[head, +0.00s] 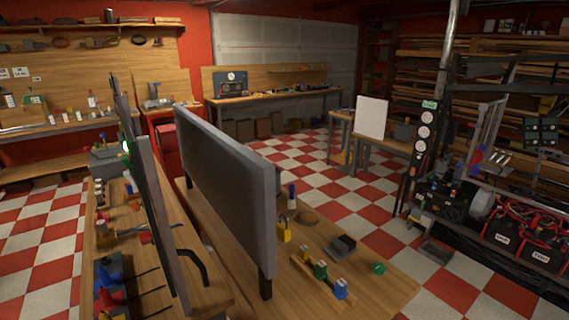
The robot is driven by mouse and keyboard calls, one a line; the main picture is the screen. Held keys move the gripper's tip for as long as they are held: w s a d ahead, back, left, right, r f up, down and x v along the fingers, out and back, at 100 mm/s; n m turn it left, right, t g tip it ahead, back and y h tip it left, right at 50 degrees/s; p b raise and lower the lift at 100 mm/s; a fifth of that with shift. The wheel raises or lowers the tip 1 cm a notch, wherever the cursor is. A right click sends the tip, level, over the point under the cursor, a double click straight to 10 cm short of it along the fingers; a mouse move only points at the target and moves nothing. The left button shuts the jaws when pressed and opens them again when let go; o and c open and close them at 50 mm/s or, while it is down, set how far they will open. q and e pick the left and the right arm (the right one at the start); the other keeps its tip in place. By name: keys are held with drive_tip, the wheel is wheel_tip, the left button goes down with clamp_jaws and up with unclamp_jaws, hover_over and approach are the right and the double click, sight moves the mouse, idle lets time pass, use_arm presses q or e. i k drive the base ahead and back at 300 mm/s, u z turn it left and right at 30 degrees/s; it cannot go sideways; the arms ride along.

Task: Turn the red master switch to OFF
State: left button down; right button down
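I cannot pick out the red master switch for certain. A small red part (477,155) with blue next to it shows on the dark machine rig (455,200) at the right, but it is too small to identify. No ON or OFF marking is readable. Neither of my grippers is in view.
Two workbenches stand close by, one at the left (205,295) and one in the middle (375,285), with upright grey panels (225,180) blocking part of the view. Black boxes with red cables (505,235) sit low at the right. Checkered floor (325,175) is open between benches and rig.

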sight(146, 237)
drive_tip(key=k, duration=1.2)
drive_tip(key=u, duration=0.85)
drive_tip(key=i, duration=1.05)
drive_tip(key=u, duration=1.25)
drive_tip(key=i, duration=0.4)
drive_tip(key=z, duration=1.95)
